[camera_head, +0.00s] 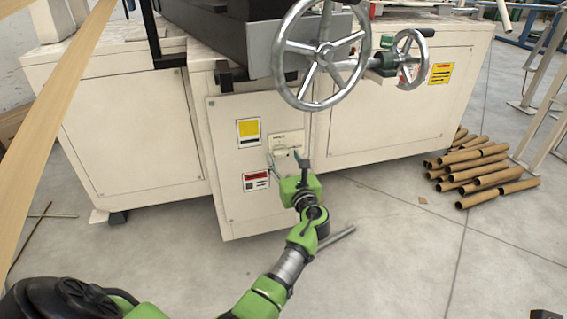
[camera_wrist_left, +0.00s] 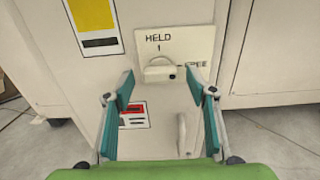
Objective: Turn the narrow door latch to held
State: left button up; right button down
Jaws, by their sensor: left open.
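The narrow door (camera_head: 228,180) is a cream panel on the machine's front. Its latch (camera_wrist_left: 158,70) is a cream knob on a label plate (camera_wrist_left: 203,42) marked HELD above and FREE at the right. A dark mark on the latch's right side faces the FREE label. My left gripper (camera_wrist_left: 161,76) is open, with one teal finger on each side of the latch. A gap shows on both sides in the left wrist view. In the head view, the left gripper (camera_head: 283,156) is at the latch plate (camera_head: 286,141) and partly covers the latch.
A pale vertical handle (camera_wrist_left: 181,133) is below the latch. A large handwheel (camera_head: 322,50) and a smaller one (camera_head: 410,58) stand out above and to the right. Cardboard tubes (camera_head: 480,168) lie on the floor at right. Open floor lies in front.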

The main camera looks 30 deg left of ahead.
pick_arm(q)
jog(key=shift+w+a, duration=0.45)
jog(key=shift+a, duration=0.05)
jog(key=c, duration=1.1)
